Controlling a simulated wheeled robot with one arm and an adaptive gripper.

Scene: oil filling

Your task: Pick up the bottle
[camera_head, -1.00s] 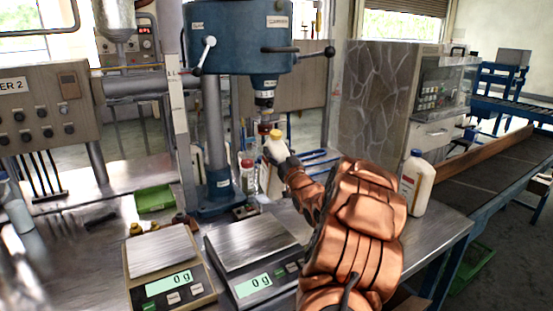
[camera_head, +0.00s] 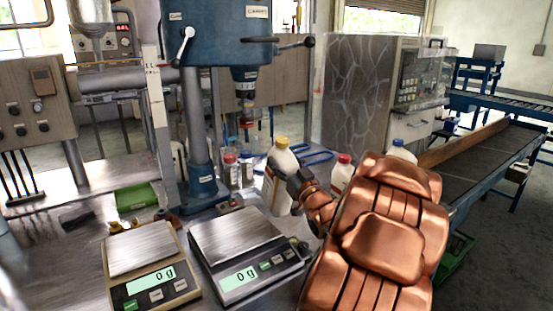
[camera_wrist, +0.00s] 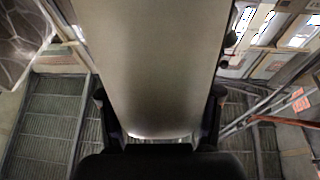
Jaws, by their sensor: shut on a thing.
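A white bottle with a yellow cap (camera_head: 281,160) is in my gripper (camera_head: 294,184) in the head view, right of the blue machine's column. My copper-coloured arm reaches it from the lower right and hides part of its right side. In the wrist view the bottle (camera_wrist: 155,70) fills the middle as a pale surface, with a dark finger on each side of it. My gripper is shut on it. I cannot tell if its base touches the table.
Two scales (camera_head: 150,252) (camera_head: 235,235) read 0 g at the front. A red-capped bottle (camera_head: 343,172) stands close behind my gripper, and a blue-capped bottle (camera_head: 401,150) stands farther right. The blue machine's column (camera_head: 197,140) is left. A conveyor (camera_head: 480,160) runs on the right.

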